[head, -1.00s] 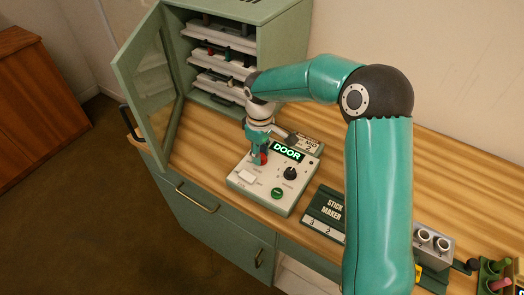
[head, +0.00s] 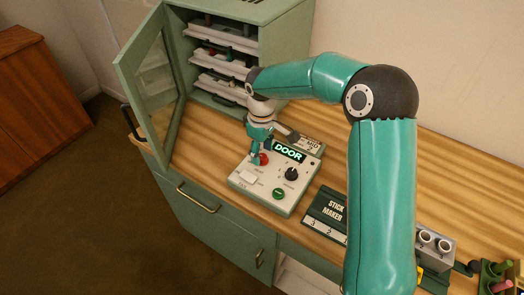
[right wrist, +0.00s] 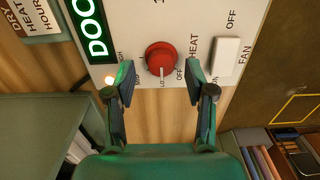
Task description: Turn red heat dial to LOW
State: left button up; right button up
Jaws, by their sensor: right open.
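The red heat dial (head: 264,159) is on the white control panel (head: 243,189). In the right wrist view the dial (right wrist: 161,58) is round and red, and its white pointer mark points down at the small LO label. An OFF label is on one side of LO and a HIGH label is farther round on the other. My right gripper (head: 255,156) is just above the dial. In the right wrist view its two fingers (right wrist: 158,72) are spread wide on either side of the dial, with a gap to it on both sides. My left gripper is not in view.
A lit display (head: 289,151) reads DOOR. The panel also has a white fan switch (right wrist: 226,60), a black knob (head: 292,174) and a green button (head: 278,194). A green cabinet (head: 285,40) with its glass door (head: 150,85) open stands behind. A stick maker (head: 325,208) is to the right.

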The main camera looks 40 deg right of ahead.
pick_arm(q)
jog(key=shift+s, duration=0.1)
pick_arm(e)
notch_tip(320, 180, up, 11)
jog(key=shift+a+f, duration=0.1)
dwell(0.6)
